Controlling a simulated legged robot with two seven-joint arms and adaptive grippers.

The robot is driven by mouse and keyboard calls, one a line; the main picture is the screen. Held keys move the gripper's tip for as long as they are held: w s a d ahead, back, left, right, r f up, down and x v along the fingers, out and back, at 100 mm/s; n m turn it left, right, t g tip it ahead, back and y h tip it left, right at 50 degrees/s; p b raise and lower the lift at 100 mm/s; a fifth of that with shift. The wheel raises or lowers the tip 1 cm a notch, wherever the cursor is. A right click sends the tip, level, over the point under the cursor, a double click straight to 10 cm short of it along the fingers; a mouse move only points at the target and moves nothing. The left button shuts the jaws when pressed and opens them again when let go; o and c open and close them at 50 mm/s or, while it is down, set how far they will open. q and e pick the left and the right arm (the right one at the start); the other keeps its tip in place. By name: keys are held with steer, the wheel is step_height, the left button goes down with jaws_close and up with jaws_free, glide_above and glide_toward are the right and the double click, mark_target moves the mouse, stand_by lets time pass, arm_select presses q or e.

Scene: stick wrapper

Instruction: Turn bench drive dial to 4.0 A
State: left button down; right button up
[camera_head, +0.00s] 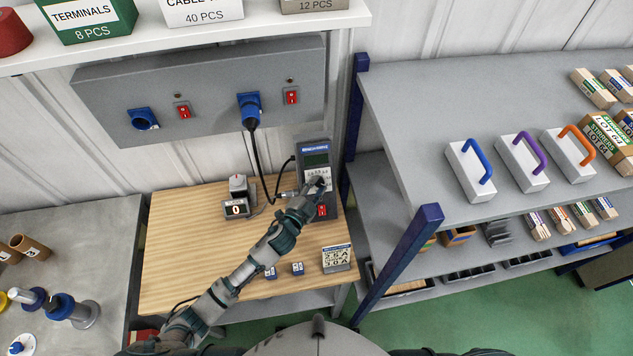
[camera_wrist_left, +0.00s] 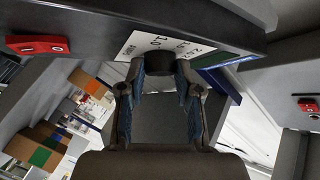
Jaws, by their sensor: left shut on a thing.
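The bench drive (camera_head: 314,150) is a tall grey unit with a blue label strip, a dark display and a red switch (camera_head: 322,211), standing at the back right of the wooden bench. Its white dial plate (camera_wrist_left: 146,45) shows printed numbers in the left wrist view, including 1.0 and 2.0. My left gripper (camera_head: 317,187) is at the dial and shut on the dark dial knob (camera_wrist_left: 160,62), with one finger on each side. The gripper hides much of the dial in the head view, and I cannot read where the knob points. My right gripper is not in view.
A small counter box (camera_head: 236,208) reading 0 stands left of the drive. A black cable (camera_head: 257,165) hangs from the wall panel (camera_head: 210,92). A printed card block (camera_head: 337,259) and small blue-and-white blocks (camera_head: 298,268) are near the bench front. A blue-posted shelf (camera_head: 410,110) stands to the right.

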arm_select(q)
steer(key=shift+d+f, duration=0.1)
steer(key=c, duration=0.8)
jaws_free()
steer(key=shift+s, duration=0.1)
steer(key=shift+s+a, duration=0.2)
steer(key=shift+s, duration=0.05)
steer(key=v, duration=1.1)
steer(key=shift+s, duration=0.2)
